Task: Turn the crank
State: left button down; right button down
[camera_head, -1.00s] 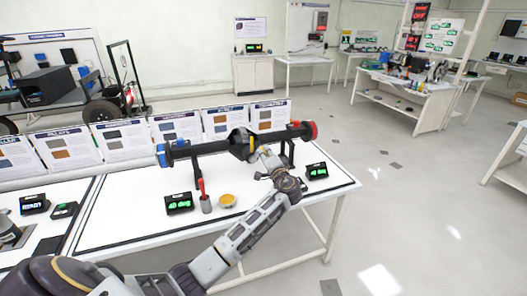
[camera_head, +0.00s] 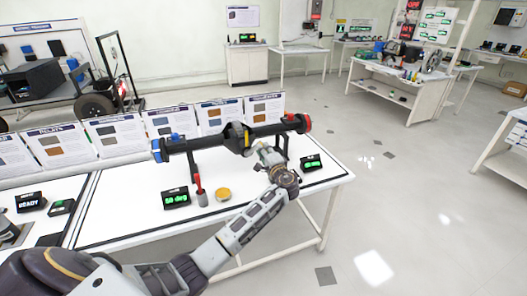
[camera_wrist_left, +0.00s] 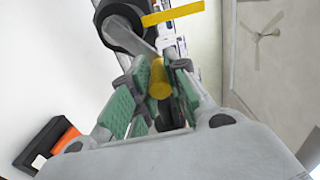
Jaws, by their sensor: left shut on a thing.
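A long black axle (camera_head: 205,142) with a blue left end and a red right end lies across two stands on the white table. My left gripper (camera_head: 263,152) is at the front of its middle housing (camera_head: 236,138). In the left wrist view, my left gripper's green pads (camera_wrist_left: 158,92) are shut on the crank's yellow handle (camera_wrist_left: 159,83). A grey crank arm (camera_wrist_left: 143,46) runs from the handle to a dark round hub (camera_wrist_left: 117,26). The crank is mostly hidden by my gripper in the head view. My right gripper is not in view.
A green-lit angle display (camera_head: 176,198), a red-handled tool in a grey cup (camera_head: 202,199) and a yellow disc (camera_head: 223,194) stand in front of the axle. A second display (camera_head: 311,162) is right of my gripper. Sign cards (camera_head: 160,124) line the table's back.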

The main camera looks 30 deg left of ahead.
pick_arm(q)
jog(key=c, duration=1.3)
grip_release()
jog(key=shift+f, duration=0.2)
jog(key=shift+r, duration=0.1)
jog(key=shift+d, duration=0.1)
jog(key=shift+v, duration=6)
jog(key=shift+s, duration=0.1)
